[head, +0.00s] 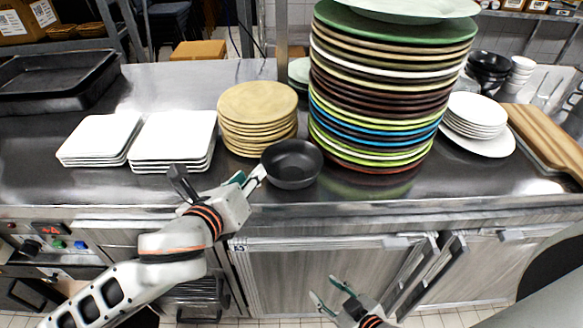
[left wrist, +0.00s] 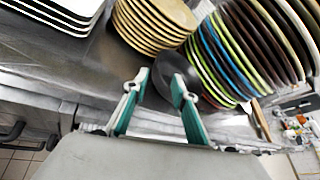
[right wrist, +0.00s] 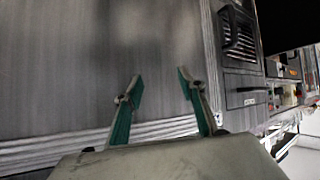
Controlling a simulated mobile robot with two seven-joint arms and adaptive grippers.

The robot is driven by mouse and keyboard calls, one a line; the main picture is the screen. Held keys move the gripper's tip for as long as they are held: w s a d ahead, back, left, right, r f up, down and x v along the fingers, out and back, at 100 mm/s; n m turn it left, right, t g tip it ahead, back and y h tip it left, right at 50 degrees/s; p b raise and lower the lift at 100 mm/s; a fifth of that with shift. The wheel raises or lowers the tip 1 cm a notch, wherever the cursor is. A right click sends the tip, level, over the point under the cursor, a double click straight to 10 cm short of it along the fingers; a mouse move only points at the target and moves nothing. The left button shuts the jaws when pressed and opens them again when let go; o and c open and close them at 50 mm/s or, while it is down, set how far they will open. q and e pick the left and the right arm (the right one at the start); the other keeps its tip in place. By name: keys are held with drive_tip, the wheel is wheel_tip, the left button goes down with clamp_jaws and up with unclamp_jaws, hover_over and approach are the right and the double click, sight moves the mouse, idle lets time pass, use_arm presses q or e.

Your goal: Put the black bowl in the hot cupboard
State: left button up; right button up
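The black bowl (head: 292,163) sits upright near the counter's front edge, between a stack of tan plates and a tall stack of coloured plates. My left gripper (head: 217,172) is open just left of the bowl, with one finger close to its rim; contact is unclear. In the left wrist view the bowl (left wrist: 152,92) shows between and behind the parted fingers. The hot cupboard appears to be the grey-fronted unit (head: 285,275) under the counter, with long handles. Its inside is not visible. My right gripper (head: 325,288) is open and empty, low before the cupboard front.
Tan plates (head: 257,105) and the tall coloured plate stack (head: 375,110) crowd the bowl on both sides. White square plates (head: 175,138) stand left, white round plates (head: 478,115) right. A control panel (head: 50,229) is at lower left.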

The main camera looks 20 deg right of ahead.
sight(265, 160)
use_arm(q)
drive_tip(key=shift+m, duration=0.9)
drive_tip(key=x, duration=0.4)
drive_tip(key=b+x, duration=0.1)
drive_tip(key=x, duration=0.1)
drive_tip(key=shift+w+d+r, duration=0.15)
drive_tip(key=shift+w+d, duration=0.15)
drive_tip(key=shift+d, duration=0.05)
drive_tip(key=x, duration=0.5)
drive_tip(key=shift+w+a+f+b, duration=0.1)
drive_tip(key=shift+a+f+b, duration=0.2)
drive_tip(key=shift+f+b, duration=0.15)
clamp_jaws()
